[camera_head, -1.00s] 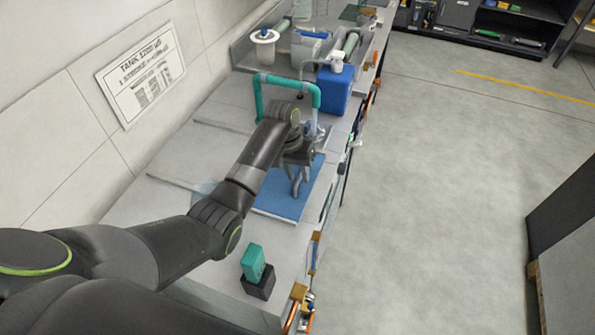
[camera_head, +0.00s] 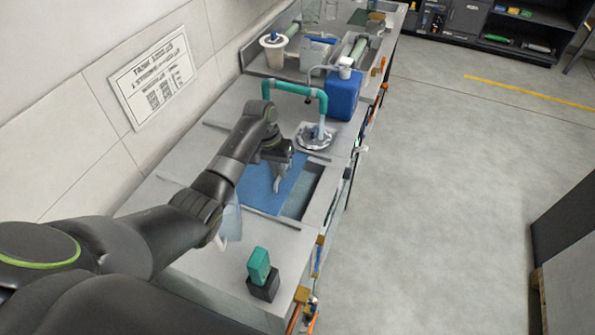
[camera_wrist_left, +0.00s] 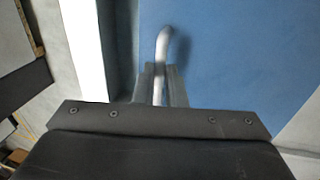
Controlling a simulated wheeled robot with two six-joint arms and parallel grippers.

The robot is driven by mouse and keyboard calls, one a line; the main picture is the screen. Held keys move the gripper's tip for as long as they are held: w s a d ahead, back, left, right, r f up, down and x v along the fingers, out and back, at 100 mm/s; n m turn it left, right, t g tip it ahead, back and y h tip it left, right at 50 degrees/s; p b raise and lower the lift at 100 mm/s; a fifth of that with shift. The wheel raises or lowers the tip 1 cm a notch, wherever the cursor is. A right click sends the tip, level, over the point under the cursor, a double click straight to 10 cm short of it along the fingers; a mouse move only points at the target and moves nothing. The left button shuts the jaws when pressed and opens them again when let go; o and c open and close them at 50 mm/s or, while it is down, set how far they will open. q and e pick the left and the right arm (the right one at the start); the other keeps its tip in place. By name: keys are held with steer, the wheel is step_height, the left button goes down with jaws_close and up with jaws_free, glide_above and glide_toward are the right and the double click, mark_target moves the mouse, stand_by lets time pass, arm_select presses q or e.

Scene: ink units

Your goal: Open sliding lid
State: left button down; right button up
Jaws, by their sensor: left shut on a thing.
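The sliding lid (camera_head: 256,192) is a flat blue panel in the grey counter, in the middle of the head view. A dark gap (camera_head: 303,190) shows along its right side, so it stands partly open. My left gripper (camera_head: 277,187) is over the lid near its right edge. In the left wrist view the gripper (camera_wrist_left: 160,85) is shut on a pale upright handle (camera_wrist_left: 163,45). The blue lid surface (camera_wrist_left: 240,60) fills the right of that view. Part of the lid is hidden behind my left arm. My right gripper is not in view.
A teal pipe (camera_head: 293,87) arches over a round fitting (camera_head: 314,136) beyond the lid, with a blue canister (camera_head: 343,96) beside it. A teal block (camera_head: 259,265) stands on a black base (camera_head: 263,287) nearby. The floor (camera_head: 440,190) at right is clear.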

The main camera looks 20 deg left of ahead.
arm_select(q)
steer(key=a, duration=1.2)
steer(key=shift+w+b, duration=0.25)
steer(key=shift+b, duration=0.1)
steer(key=c, duration=1.5)
jaws_free()
steer(key=shift+r, duration=0.1)
steer(key=shift+a+r+b, duration=0.15)
steer(key=shift+a+r, duration=0.45)
steer(key=shift+r, duration=2.25)
steer(key=shift+a+r+b, duration=0.2)
steer(key=shift+a+r, duration=0.35)
steer(key=shift+r, duration=2.25)
steer(key=shift+a+r+b, duration=0.15)
steer(key=shift+a+r, duration=0.45)
steer(key=shift+r, duration=2.25)
